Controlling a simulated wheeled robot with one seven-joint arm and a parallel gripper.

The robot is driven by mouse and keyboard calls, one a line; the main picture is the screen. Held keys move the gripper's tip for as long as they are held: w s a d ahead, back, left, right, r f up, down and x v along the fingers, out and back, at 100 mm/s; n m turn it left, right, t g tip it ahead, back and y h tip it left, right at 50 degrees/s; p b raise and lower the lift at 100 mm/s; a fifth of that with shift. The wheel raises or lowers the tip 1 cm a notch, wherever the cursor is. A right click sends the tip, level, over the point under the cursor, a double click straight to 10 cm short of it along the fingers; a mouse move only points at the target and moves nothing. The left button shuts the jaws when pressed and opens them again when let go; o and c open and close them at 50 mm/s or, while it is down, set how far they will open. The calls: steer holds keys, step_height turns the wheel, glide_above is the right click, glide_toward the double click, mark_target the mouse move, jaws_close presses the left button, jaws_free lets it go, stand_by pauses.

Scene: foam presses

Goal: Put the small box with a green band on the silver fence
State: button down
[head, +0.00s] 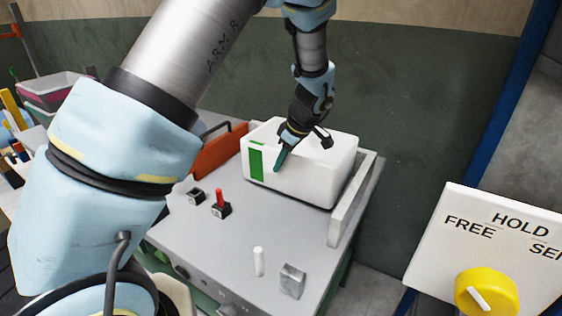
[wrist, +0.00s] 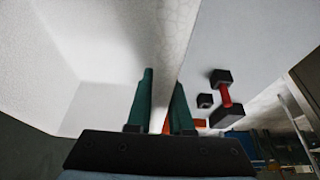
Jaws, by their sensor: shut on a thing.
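The white box with a green band (head: 256,162) is over the back of the grey table top, with its green band near the left end of its front face. My gripper (head: 280,160) is shut on the box's near wall, one dark green finger showing in front of it. In the wrist view the two green fingers of my gripper (wrist: 163,105) stand either side of the white wall of the box (wrist: 178,40). The silver fence (head: 347,205) is a raised light grey bar along the table's right edge, close to the box's right end. I cannot tell whether the box touches the table.
An orange fence (head: 218,151) stands left of the box. A red-topped switch (head: 220,205), a small black block (head: 196,195), a white peg (head: 259,262) and a grey block (head: 292,280) stand on the table. A panel with a yellow knob (head: 486,293) is at right.

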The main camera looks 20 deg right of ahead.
steer(key=shift+f, duration=0.15)
steer(key=c, duration=0.8)
jaws_free()
steer(key=b+v, duration=0.2)
steer(key=v, duration=1)
steer(key=shift+r+b, duration=0.2)
steer(key=shift+b, duration=0.1)
steer(key=s+a+f+m+h, duration=0.1)
steer(key=s+a+m, duration=0.1)
steer(key=a, duration=0.9)
steer(key=s+a+f+m+g+h, duration=0.1)
steer(key=a+m, duration=0.3)
steer(key=a, duration=0.7)
steer(key=s+a+f+m+g+h, duration=0.1)
steer(key=s+a+f+m, duration=0.2)
steer(key=a, duration=0.8)
steer(key=shift+s+a+f, duration=0.1)
steer(key=shift+a+f, duration=0.1)
steer(key=shift+a, duration=0.1)
